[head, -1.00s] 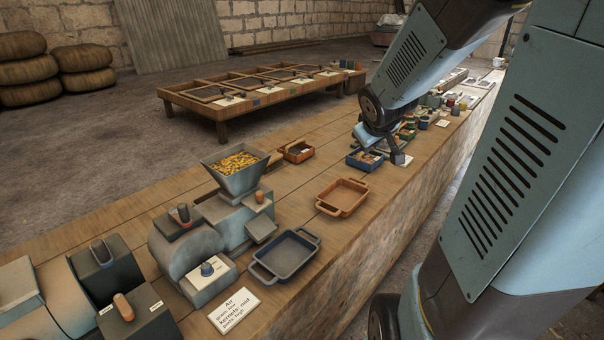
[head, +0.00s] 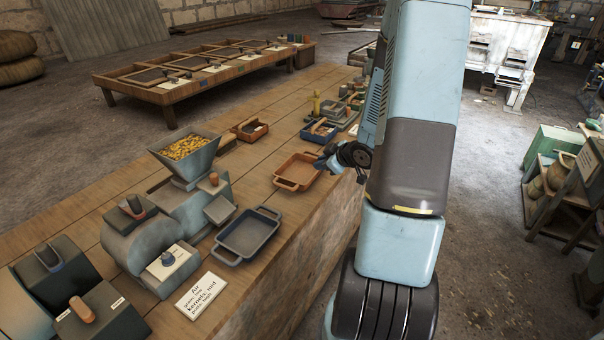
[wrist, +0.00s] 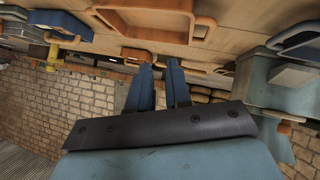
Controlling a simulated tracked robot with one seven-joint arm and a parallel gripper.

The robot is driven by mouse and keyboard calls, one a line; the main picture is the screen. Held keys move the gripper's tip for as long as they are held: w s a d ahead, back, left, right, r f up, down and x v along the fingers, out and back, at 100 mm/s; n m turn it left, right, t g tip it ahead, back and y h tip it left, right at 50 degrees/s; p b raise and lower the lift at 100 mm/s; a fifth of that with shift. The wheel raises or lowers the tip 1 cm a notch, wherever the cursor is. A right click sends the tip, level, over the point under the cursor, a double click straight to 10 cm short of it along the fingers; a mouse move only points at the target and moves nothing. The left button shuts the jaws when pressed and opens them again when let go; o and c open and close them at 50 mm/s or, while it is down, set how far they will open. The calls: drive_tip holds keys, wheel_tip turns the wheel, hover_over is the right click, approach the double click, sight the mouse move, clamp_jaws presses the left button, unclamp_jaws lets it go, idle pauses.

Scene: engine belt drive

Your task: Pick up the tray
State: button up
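Several trays stand on the long wooden bench. An empty orange tray (head: 297,171) with end handles is in the middle; it also shows at the top of the wrist view (wrist: 145,22). An empty dark blue-grey tray (head: 247,236) is nearer, beside the grey machine, and part of it shows at the right of the wrist view (wrist: 300,36). My gripper (head: 328,157) is just right of the orange tray, near the bench edge, apart from it as far as I can tell. In the wrist view my blue fingers (wrist: 160,66) are slightly apart with nothing visible between them.
A grey machine (head: 176,221) with a hopper of yellow grain stands left of the trays. A blue tray (head: 319,133) with contents and a small orange tray (head: 249,130) lie farther back. A label card (head: 201,296) lies in front. Open floor is right of the bench.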

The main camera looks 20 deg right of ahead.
sight(291, 181)
wheel_tip(291, 181, down, 6)
drive_tip(key=s+a+r+t+y, duration=0.1)
drive_tip(key=s+a+y, duration=0.1)
drive_tip(key=s+y, duration=0.15)
drive_tip(key=shift+y, duration=0.25)
drive_tip(key=x, duration=0.8)
drive_tip(key=shift+w+d+f, duration=0.15)
drive_tip(key=shift+w+d, duration=0.15)
drive_tip(key=shift+w, duration=0.15)
drive_tip(key=shift+x, duration=2.8)
drive_tip(key=shift+w+d, duration=0.15)
drive_tip(key=shift+d, duration=0.05)
clamp_jaws()
